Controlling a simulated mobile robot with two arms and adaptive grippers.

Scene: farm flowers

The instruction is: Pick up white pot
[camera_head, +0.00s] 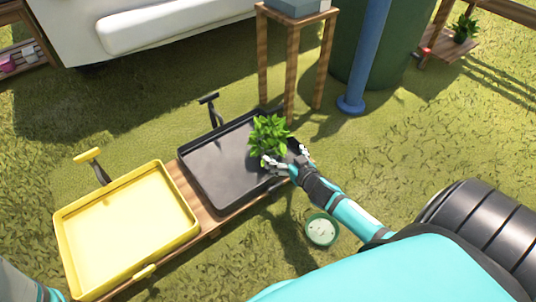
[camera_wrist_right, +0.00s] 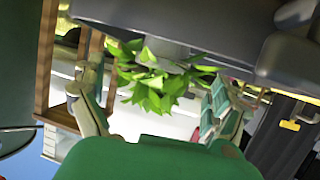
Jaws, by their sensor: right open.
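A leafy green plant (camera_head: 270,138) stands at the right end of the black tray (camera_head: 215,167). Its leaves hide its pot in the head view. In the right wrist view, which is upside down, the plant (camera_wrist_right: 155,85) shows with a pale pot (camera_wrist_right: 168,48) partly visible behind the leaves. My right gripper (camera_head: 284,162) is open, close beside the plant at the tray's near right edge. In the wrist view its fingers (camera_wrist_right: 147,93) are spread to either side of the leaves. I cannot tell whether they touch the plant. My left gripper is not in view.
A yellow tray (camera_head: 125,230) stands left of the black one on a wooden bench (camera_head: 208,222). A round green-rimmed container (camera_head: 321,230) is on the grass below my right arm. A wooden stand (camera_head: 290,60) and blue post (camera_head: 365,55) rise behind the plant.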

